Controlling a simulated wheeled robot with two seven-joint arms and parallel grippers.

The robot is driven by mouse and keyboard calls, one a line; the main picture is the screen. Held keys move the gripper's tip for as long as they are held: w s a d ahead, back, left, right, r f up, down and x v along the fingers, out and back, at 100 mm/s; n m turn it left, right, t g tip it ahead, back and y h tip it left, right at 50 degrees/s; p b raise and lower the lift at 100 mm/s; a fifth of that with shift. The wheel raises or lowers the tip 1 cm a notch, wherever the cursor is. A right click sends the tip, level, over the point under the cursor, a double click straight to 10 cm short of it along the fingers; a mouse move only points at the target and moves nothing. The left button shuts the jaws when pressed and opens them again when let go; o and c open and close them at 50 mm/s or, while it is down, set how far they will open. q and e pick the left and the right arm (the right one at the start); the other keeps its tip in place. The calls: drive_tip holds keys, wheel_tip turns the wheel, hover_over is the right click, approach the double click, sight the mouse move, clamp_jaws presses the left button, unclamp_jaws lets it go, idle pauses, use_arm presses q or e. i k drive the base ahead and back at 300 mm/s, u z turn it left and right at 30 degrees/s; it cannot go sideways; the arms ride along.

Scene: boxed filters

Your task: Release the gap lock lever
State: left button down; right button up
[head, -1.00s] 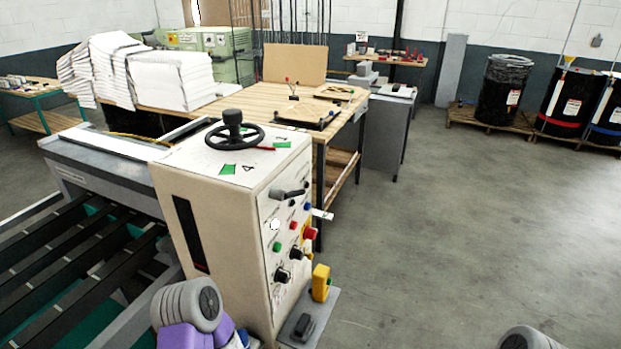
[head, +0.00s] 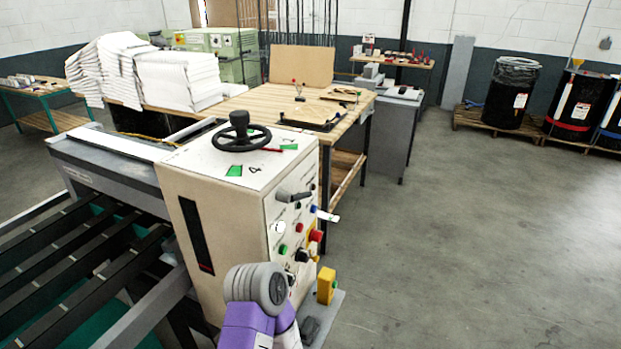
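A cream machine cabinet (head: 222,220) stands at the centre left. On its top is a black handwheel (head: 241,138) with a knob, and a thin red-tipped lever (head: 266,149) lies beside the wheel's right side. No readable label tells which of the two is the gap lock lever. A grey and purple link of my arm rises at the bottom centre, in front of the lower panel. Neither gripper shows, and nothing of mine touches either lever.
The panel carries a red button (head: 316,235), a green button (head: 283,249) and black knobs. A yellow box (head: 326,285) sits at its foot. The floor on the right is clear.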

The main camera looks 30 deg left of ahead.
sight(283, 197)
drive_tip(key=i, duration=0.3)
drive_tip(key=u, duration=0.75)
